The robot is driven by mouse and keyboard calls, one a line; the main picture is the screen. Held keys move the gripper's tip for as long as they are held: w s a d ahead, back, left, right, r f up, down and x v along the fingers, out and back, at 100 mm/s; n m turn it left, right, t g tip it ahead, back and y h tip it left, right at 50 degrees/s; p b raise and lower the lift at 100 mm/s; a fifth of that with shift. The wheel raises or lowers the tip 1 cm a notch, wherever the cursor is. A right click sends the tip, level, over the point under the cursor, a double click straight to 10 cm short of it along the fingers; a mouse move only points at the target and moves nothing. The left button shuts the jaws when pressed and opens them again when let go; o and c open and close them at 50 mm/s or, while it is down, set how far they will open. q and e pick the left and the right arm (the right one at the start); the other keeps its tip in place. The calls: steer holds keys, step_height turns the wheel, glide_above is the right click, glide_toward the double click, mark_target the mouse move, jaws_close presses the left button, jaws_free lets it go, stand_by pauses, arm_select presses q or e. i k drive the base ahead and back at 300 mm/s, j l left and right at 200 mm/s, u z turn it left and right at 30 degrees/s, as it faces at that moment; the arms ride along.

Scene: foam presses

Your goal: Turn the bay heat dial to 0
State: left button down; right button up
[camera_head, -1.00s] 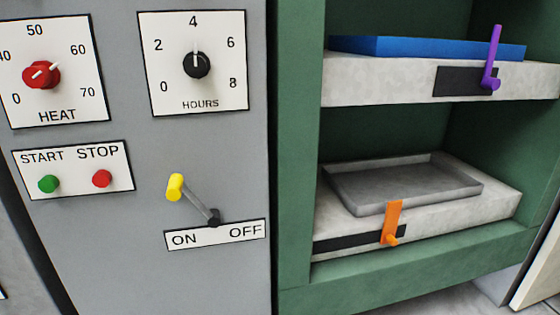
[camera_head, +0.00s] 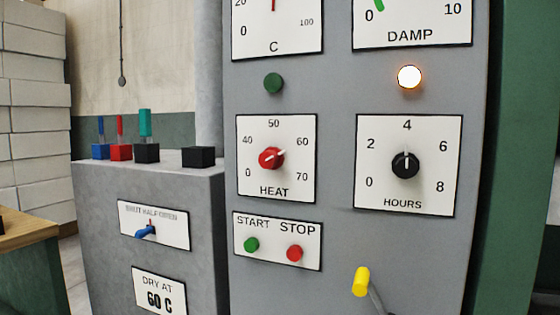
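The red heat dial (camera_head: 271,158) sits on a white plate marked HEAT (camera_head: 275,190) on the grey control panel (camera_head: 340,215). Its scale runs from 0 at lower left through 40, 50 and 60 to 70 at lower right. The white pointer line is turned to the upper right, toward 60. Neither of my grippers shows in the head view.
Beside it is the black hours dial (camera_head: 405,165), pointing at 4. Below are a green start button (camera_head: 251,244), a red stop button (camera_head: 294,253) and a yellow-tipped lever (camera_head: 361,281). A lower grey cabinet (camera_head: 95,220) with small switches stands at left.

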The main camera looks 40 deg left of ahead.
mark_target(272, 158)
steer(key=u, duration=0.75)
